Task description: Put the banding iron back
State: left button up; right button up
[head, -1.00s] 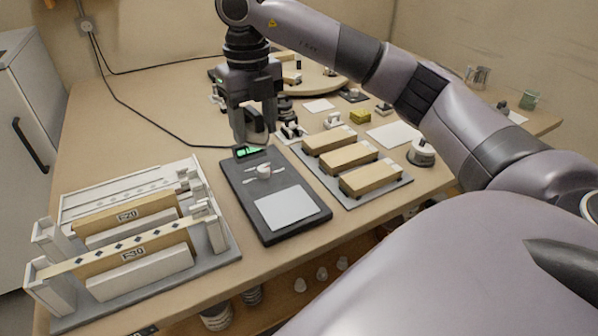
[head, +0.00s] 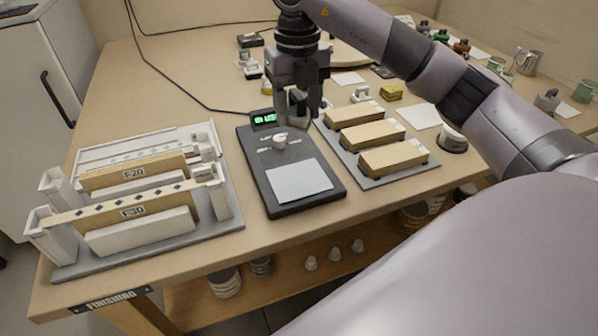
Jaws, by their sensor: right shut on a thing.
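My right gripper (head: 298,118) points down just above the back right of a dark station board (head: 258,170). Whether the held thing touches the board or table is unclear. My left gripper is out of view.
A grey rack with white posts and labelled wooden boards (head: 130,212) stands left. A grey tray with wooden blocks (head: 392,158) is just right of the board. My right arm crosses above.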

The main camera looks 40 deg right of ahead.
aim_at(298, 178)
notch_tip(298, 178, down, 14)
jog(key=shift+r+b, duration=0.25)
jog(key=shift+b, duration=0.35)
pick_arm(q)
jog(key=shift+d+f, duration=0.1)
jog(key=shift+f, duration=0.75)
pick_arm(e)
jog(key=shift+f, duration=0.25)
jog(key=shift+f, duration=0.15)
jog(key=o, duration=1)
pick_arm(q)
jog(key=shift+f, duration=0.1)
pick_arm(e)
notch_tip(298, 178, up, 12)
jog(key=shift+r+p, duration=0.15)
jog(key=shift+p, duration=0.45)
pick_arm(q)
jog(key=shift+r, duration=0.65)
